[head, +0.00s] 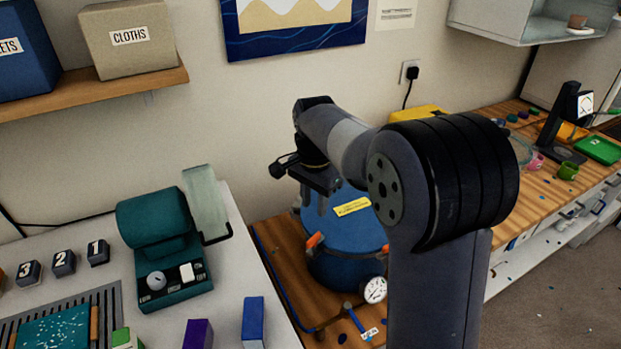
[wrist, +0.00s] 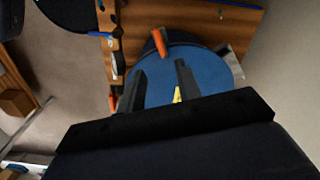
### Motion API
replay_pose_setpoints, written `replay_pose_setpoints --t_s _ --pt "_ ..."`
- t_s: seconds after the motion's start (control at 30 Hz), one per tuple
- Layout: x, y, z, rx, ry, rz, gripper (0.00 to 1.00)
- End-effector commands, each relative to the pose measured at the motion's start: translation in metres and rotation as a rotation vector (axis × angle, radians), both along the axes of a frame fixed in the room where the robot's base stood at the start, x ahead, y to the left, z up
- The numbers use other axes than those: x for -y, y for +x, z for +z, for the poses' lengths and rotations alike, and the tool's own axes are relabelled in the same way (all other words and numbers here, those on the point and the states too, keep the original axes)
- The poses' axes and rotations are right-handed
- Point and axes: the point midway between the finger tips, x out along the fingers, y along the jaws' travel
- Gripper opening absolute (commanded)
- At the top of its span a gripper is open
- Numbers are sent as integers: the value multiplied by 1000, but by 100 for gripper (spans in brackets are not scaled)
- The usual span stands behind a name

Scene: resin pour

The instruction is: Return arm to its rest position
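My gripper (head: 314,203) hangs from my bent arm in the middle of the head view, fingers pointing down, above the left part of a blue pot (head: 345,265). In the wrist view the two dark fingers of my gripper (wrist: 160,70) stand apart with nothing between them, and the blue lid of the pot (wrist: 205,72) lies beyond them. The pot has orange clamps, a yellow label and a round gauge (head: 374,290). My arm hides part of the pot's right side in the head view.
A teal machine (head: 155,228) with a clear plate stands on the white table to the left, beside numbered blocks (head: 64,263). A shelf (head: 95,93) with boxes is upper left. A wooden bench (head: 530,175) with cups and a black stand (head: 562,125) runs right.

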Motion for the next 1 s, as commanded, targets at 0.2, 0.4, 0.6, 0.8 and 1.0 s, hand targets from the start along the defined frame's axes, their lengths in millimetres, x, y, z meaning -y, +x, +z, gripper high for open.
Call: replay_pose_setpoints --t_s 0.2,0.4,0.6,0.8,1.0 --pt "0 -1 -25 -6 -1 0 33" --pt "0 -1 -64 -6 -1 0 33" --pt "0 -1 -97 -6 -1 1 33" --pt "0 0 -107 -1 -1 30 33" --pt "0 0 -107 -1 0 50 33"
